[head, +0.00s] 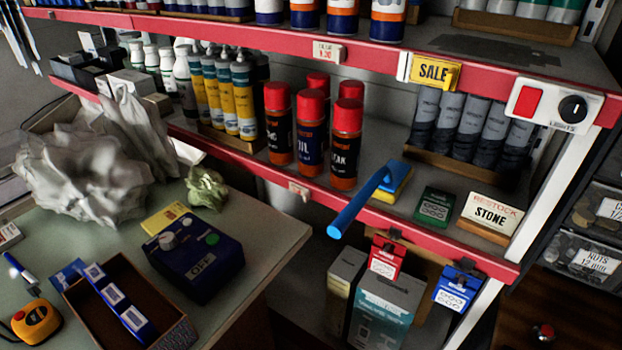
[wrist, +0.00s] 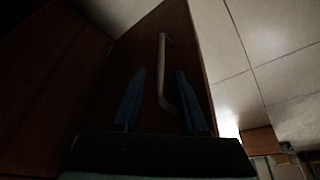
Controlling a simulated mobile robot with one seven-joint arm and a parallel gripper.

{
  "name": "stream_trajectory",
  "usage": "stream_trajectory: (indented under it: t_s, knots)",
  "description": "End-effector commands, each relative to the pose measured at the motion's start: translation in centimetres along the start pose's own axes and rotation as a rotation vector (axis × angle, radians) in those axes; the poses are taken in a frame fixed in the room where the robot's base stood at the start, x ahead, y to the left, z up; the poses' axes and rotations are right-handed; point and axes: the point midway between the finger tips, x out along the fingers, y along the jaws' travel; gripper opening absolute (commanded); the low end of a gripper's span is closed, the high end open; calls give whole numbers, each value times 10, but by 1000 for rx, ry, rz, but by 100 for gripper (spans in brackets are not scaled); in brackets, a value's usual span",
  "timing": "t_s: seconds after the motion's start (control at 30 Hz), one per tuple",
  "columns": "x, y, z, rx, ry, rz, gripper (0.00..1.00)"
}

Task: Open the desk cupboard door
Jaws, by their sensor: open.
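In the wrist view a dark brown wooden door panel (wrist: 186,48) fills the middle, with a long pale bar handle (wrist: 162,62) running up it. My gripper (wrist: 159,74) is open, with one blue finger to the left of the handle and one to the right. The handle shows between the fingers; I cannot tell whether they touch it or how deep they reach. Another dark wooden panel (wrist: 45,70) stands at the left. The view is too dark to tell how far the door stands open. My gripper and the door are not in the head view.
In the head view the desk top (head: 262,238) carries a blue device marked OFF (head: 193,257), crumpled paper (head: 85,170) and an open brown box (head: 168,310). Red-edged shelves (head: 240,158) with cans and bottles stand behind. Pale tiles (wrist: 240,55) lie right of the door.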

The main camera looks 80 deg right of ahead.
Motion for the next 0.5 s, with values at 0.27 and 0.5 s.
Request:
stream_trajectory:
  t_s: [0.27, 0.5]
  knots:
    - [-67, 0, -1, 0, -2, 2, 42]
    - [-104, 0, -1, 1, -1, 2, 42]
